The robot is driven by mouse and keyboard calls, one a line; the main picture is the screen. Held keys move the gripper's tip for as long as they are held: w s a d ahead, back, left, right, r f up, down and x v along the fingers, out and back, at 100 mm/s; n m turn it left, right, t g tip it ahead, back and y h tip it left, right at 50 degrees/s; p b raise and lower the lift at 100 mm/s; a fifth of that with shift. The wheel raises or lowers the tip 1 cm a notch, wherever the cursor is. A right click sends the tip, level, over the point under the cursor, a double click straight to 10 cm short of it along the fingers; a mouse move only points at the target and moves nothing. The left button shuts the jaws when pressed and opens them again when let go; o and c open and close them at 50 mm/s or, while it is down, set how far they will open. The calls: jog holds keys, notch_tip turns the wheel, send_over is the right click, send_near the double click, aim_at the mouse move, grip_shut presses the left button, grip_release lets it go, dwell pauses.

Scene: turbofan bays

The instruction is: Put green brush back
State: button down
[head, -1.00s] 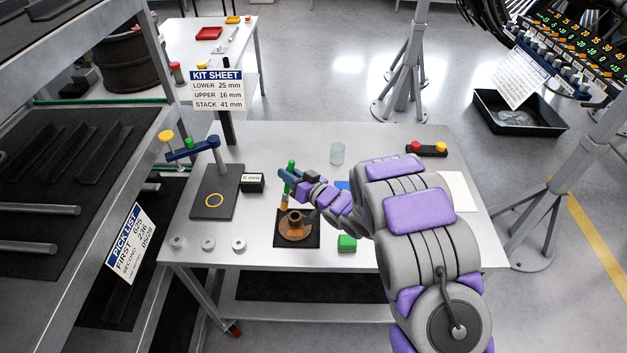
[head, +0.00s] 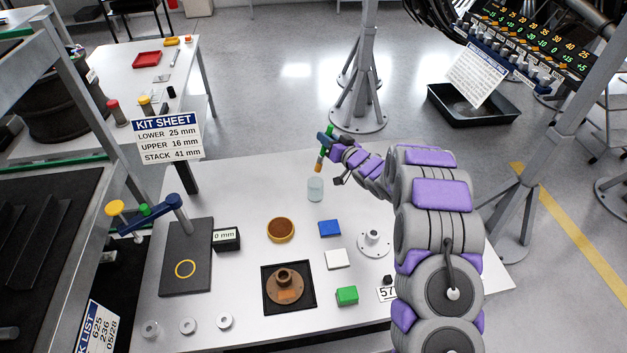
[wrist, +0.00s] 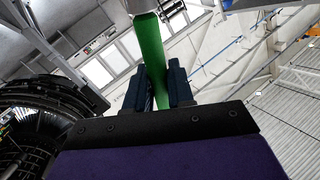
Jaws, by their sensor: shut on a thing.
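The green brush (head: 319,160) has a green handle and an orange-brown lower end, and hangs roughly upright with a slight tilt. My gripper (head: 326,140) is shut on its handle at the back of the table. In the wrist view the green handle (wrist: 151,50) runs between the two dark blue jaws (wrist: 162,88). A clear glass cup (head: 315,189) stands just below the brush in the head view. The brush tip appears above the cup's rim; I cannot tell whether it is exactly over the opening.
A rusty flange (head: 285,287) sits on a black mat. Near it are a brown dish (head: 281,230), a blue block (head: 329,228), a white block (head: 337,259), a green block (head: 347,295) and a pale flange (head: 373,243). A knobbed stand (head: 148,217) is at left. The cup's left side is clear.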

notch_tip(320, 180, down, 10)
jog(key=b, duration=0.1)
jog(key=shift+a+r, duration=0.2)
jog(key=shift+a, duration=0.05)
jog(key=c, duration=1.1)
grip_release()
jog(key=shift+c, duration=0.2)
jog(key=shift+o, duration=0.8)
jog(key=shift+a, duration=0.2)
jog(key=v, duration=1.2)
jog(key=shift+d+p, duration=0.15)
jog(key=shift+p, duration=0.2)
jog(key=shift+r, duration=0.15)
